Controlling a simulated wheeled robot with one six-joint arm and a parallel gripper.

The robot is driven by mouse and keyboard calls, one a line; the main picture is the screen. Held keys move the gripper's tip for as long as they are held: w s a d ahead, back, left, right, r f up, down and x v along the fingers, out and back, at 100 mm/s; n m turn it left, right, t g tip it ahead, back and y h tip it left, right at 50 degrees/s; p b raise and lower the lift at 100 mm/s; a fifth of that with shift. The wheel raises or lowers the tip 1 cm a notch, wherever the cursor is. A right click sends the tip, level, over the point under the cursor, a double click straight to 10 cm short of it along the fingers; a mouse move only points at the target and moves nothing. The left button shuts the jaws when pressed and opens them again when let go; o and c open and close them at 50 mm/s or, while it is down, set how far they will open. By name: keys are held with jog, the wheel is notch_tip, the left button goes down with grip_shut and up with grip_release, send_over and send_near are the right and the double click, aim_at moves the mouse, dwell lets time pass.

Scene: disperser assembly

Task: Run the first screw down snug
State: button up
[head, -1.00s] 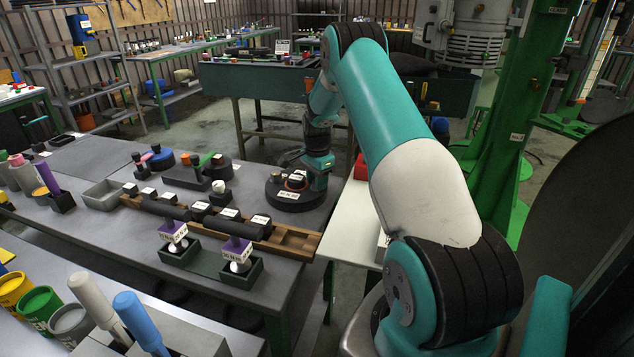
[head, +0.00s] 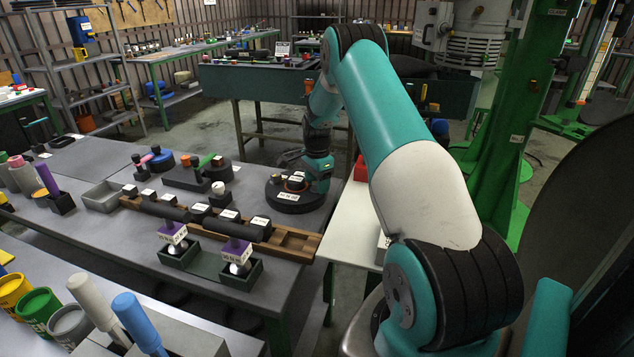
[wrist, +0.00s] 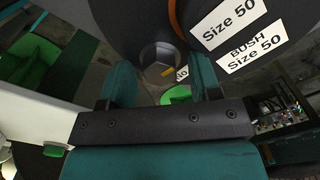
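The black round disperser part (head: 291,193) lies on the grey table, with an orange-brown ring and white labels on top. In the wrist view its dark body (wrist: 130,25) fills the top, with "Size 50" and "BUSH" labels. A grey, rounded or hexagonal head (wrist: 158,58), perhaps the screw, shows beyond my fingertips, with a small yellow mark on it. My gripper (wrist: 163,78) has its two teal fingers apart, one either side of that head, with visible gaps. In the head view my gripper (head: 318,172) is at the right side of the black part; its fingertips are hard to make out.
A wooden rack (head: 300,241) with black cylinders and a green tray (head: 205,263) with purple-topped pieces stand near the table's front. A black fixture block (head: 184,179) and grey bin (head: 102,196) stand to the left. A white table (head: 352,232) adjoins on the right.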

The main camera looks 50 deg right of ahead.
jog(key=shift+r, duration=0.1)
notch_tip(320, 180, up, 17)
jog(key=b, duration=0.2)
jog(key=shift+r, duration=0.15)
dwell(0.6)
jog(key=s+a+r+n, duration=0.2)
jog(key=a+n, duration=0.3)
jog(key=a, duration=0.4)
jog(key=s+a+r+n+t+y, duration=0.15)
jog(key=a+n, duration=0.25)
jog(key=a, duration=0.6)
jog(key=s+a+r+n+g, duration=0.1)
jog(key=a+r+n, duration=0.1)
jog(key=a+n, duration=0.5)
jog(key=s+a+f+n+y, duration=0.1)
jog(key=s+a+n+y, duration=0.1)
jog(key=s+a+n, duration=1)
jog(key=s+a, duration=0.8)
jog(key=s, duration=0.3)
jog(key=shift+f+n+y, duration=0.2)
jog(key=shift+n+y, duration=0.15)
jog(key=shift+n, duration=0.05)
